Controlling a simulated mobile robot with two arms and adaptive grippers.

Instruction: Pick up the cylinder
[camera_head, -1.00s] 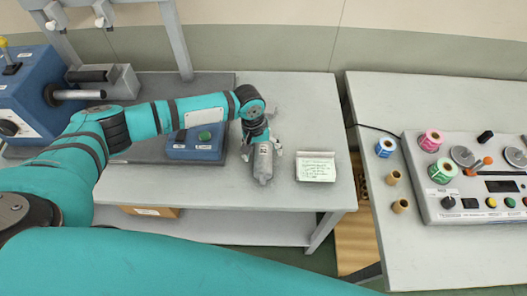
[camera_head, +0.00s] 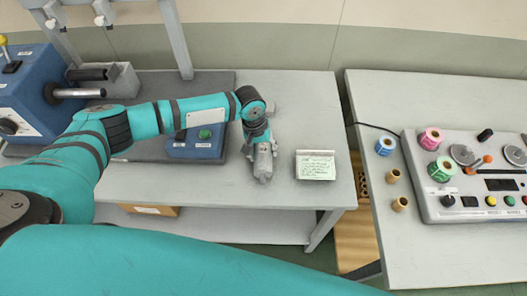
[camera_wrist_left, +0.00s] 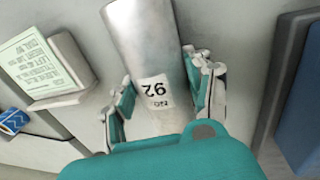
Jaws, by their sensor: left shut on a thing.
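The cylinder (camera_head: 263,164) is grey metal. It is by my left gripper (camera_head: 260,152) on the left table, left of the note stand. In the left wrist view the cylinder (camera_wrist_left: 146,45) carries a white label with "92" and lies between the two fingers of my left gripper (camera_wrist_left: 164,92), which is shut on it. Whether the cylinder touches the table is hard to tell. My right gripper is not in view.
A note stand (camera_head: 315,166) is right of the cylinder. A blue box with a green button (camera_head: 195,144) is to its left. The right table holds a control panel (camera_head: 470,205) and several small rolls, with a gap between the tables.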

